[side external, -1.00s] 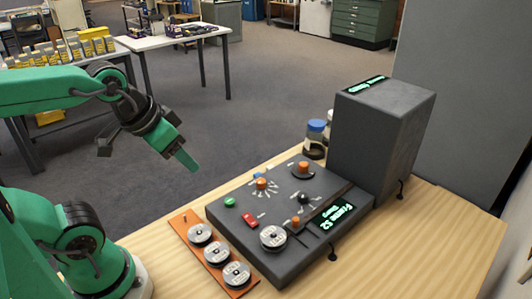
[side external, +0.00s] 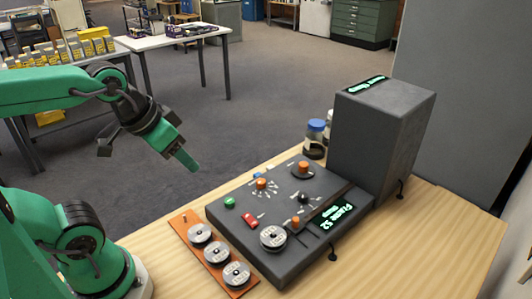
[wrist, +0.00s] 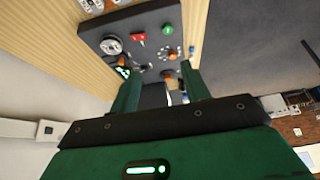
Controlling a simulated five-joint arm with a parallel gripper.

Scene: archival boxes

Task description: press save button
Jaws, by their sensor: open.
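A dark control console (side external: 237,215) lies on the wooden table, with a green button (side external: 229,202), a red switch (side external: 249,220), a partly hidden blue button (side external: 256,175), several orange knobs, a black knob (side external: 304,199) and a metal reel (side external: 273,237). The labels are too small to read, so I cannot tell which control is the save button. My gripper (side external: 190,166) hangs in the air above and to the left of the console, touching nothing. In the wrist view my gripper (wrist: 160,88) is open and empty, and the green button (wrist: 168,29) and red switch (wrist: 139,40) show beyond its fingers.
An orange tray (side external: 184,221) with 3 metal reels lies left of the console. A tall grey box (side external: 375,128) stands at its right end, and a lit screen (side external: 336,216) is near its front. Jars (side external: 316,132) stand behind. The air above the console's left part is clear.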

